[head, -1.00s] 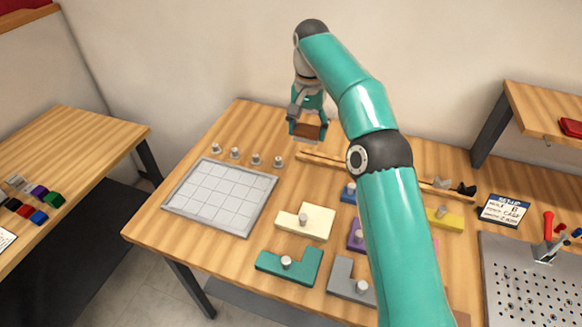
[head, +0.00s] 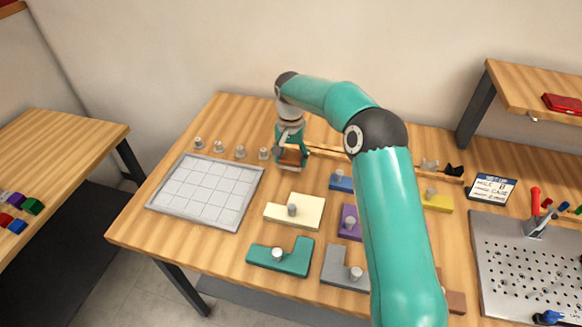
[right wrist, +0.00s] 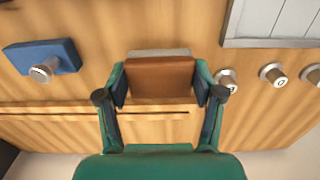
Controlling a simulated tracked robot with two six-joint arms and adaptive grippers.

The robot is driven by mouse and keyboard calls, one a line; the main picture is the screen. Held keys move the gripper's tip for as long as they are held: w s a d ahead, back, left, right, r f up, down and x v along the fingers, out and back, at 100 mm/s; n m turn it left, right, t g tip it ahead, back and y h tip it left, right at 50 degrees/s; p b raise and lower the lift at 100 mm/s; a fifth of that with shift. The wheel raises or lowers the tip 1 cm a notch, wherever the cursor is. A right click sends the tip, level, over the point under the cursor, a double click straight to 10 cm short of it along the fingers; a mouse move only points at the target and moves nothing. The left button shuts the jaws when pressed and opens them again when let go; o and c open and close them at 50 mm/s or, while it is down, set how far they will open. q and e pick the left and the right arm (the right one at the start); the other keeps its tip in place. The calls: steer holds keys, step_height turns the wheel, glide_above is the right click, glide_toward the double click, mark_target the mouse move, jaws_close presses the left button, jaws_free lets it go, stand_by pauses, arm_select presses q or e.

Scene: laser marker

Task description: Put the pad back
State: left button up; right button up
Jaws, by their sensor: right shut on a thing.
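The pad (head: 291,157) is a brown block with a pale grey layer under it. My right gripper (head: 290,152) is shut on it, with one finger on each side, near the back of the wooden table. In the right wrist view the pad (right wrist: 160,76) sits level between the two fingertips (right wrist: 160,88). It is close over the table beside a wooden rail (head: 325,150). I cannot tell whether its underside touches the wood. My left gripper is not in view.
Several small grey knobs (head: 240,152) stand just left of the pad, behind a grey grid tray (head: 207,190). Knobbed puzzle pieces, such as a cream one (head: 308,211) and a teal one (head: 285,259), lie in front. A card (head: 492,188) and a perforated plate (head: 525,270) are at right.

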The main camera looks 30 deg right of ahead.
mark_target(291, 176)
steer(key=shift+f+p, duration=0.3)
steer(key=shift+f, duration=1.8)
steer(key=o, duration=1.1)
steer(key=shift+f, duration=0.1)
step_height(291, 176, up, 12)
steer(key=shift+r+b, duration=0.15)
steer(key=shift+b, duration=0.25)
